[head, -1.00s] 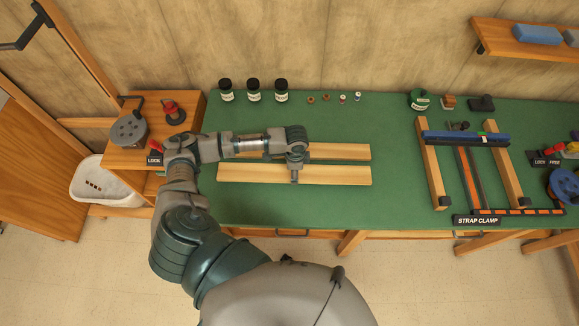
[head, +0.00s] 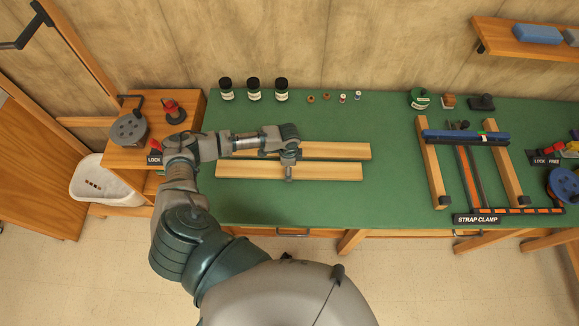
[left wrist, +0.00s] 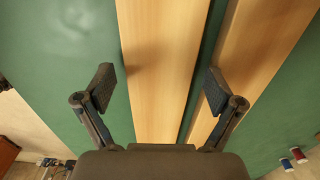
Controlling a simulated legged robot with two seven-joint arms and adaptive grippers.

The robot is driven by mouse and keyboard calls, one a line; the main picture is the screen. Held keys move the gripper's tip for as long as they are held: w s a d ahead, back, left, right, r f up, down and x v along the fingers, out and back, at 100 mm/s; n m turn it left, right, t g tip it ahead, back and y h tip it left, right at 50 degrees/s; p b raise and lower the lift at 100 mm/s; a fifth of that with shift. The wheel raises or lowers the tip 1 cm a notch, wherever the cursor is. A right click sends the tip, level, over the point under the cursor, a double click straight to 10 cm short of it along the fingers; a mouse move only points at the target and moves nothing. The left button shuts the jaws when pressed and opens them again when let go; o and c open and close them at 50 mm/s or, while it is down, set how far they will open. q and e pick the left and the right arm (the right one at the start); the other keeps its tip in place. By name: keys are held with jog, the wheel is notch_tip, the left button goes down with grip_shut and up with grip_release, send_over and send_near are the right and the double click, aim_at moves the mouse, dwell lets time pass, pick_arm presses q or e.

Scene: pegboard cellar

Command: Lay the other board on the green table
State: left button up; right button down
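Two long pale wooden boards lie side by side on the green table (head: 400,180). The near board (head: 330,172) fills the middle of the left wrist view (left wrist: 160,60). The far board (head: 340,151) is partly hidden by my left arm and shows at the right in the left wrist view (left wrist: 258,40). A narrow gap runs between them. My left gripper (head: 289,174) is down over the near board. In the left wrist view its fingers (left wrist: 160,85) are spread on either side of that board, with small gaps at its edges. My right gripper is not in view.
Several small jars (head: 254,90) and small caps stand along the back. The strap clamp frame (head: 478,170) occupies the right of the table. A wooden side stand (head: 140,155) is at the left. Clear green surface lies between the boards and the clamp frame.

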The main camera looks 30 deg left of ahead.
pick_arm(q)
jog(key=shift+a+f, duration=0.1)
jog(key=shift+a, duration=0.35)
jog(key=shift+r, duration=0.45)
notch_tip(320, 180, up, 11)
jog(key=shift+r, duration=0.15)
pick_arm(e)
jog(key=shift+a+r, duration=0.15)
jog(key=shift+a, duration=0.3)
pick_arm(q)
jog(key=shift+d, duration=0.25)
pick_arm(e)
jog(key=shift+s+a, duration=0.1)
